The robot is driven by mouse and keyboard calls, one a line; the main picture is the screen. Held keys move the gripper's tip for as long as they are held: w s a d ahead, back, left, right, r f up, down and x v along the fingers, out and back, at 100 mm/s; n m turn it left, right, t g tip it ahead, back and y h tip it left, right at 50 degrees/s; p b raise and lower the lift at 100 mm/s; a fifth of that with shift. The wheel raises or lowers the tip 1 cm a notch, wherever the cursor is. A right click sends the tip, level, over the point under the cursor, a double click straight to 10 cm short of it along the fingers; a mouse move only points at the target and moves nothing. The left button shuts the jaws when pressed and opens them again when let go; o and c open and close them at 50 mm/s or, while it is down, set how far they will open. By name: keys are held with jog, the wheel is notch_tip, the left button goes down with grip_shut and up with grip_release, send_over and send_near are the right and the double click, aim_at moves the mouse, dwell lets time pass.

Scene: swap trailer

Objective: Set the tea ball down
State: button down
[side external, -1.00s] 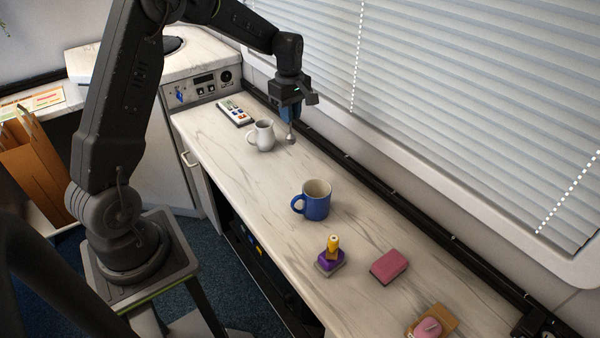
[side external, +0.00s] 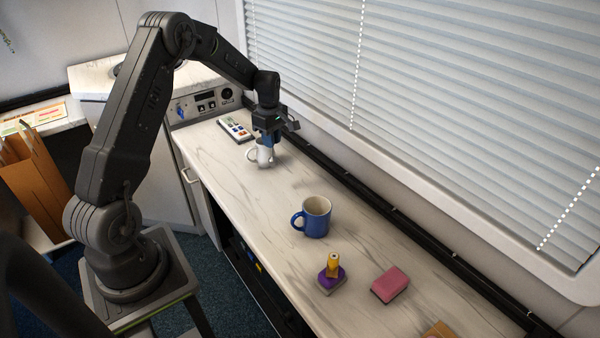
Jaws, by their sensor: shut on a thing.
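My gripper (side external: 269,139) points down over the white mug (side external: 265,159), right at its rim in the picture. It is shut on the tea ball. The ball itself is not clearly seen now; the gripper and mug hide it, and I cannot tell whether it is inside the mug or just above it. The white mug stands upright on the marbled counter (side external: 285,195), with its handle to the left.
A remote (side external: 235,129) lies just behind the white mug. A blue mug (side external: 316,218), a purple-based stamp with a yellow handle (side external: 332,276) and a pink block (side external: 390,284) stand nearer. The window blinds (side external: 440,110) rise along the right. Counter between the mugs is clear.

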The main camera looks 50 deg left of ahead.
jog(key=w+d+f, duration=0.5)
jog(key=w+f, duration=0.1)
jog(key=f, duration=0.3)
jog(key=shift+w+d, duration=0.15)
jog(key=c, duration=1.1)
grip_release()
jog(key=shift+f, duration=0.15)
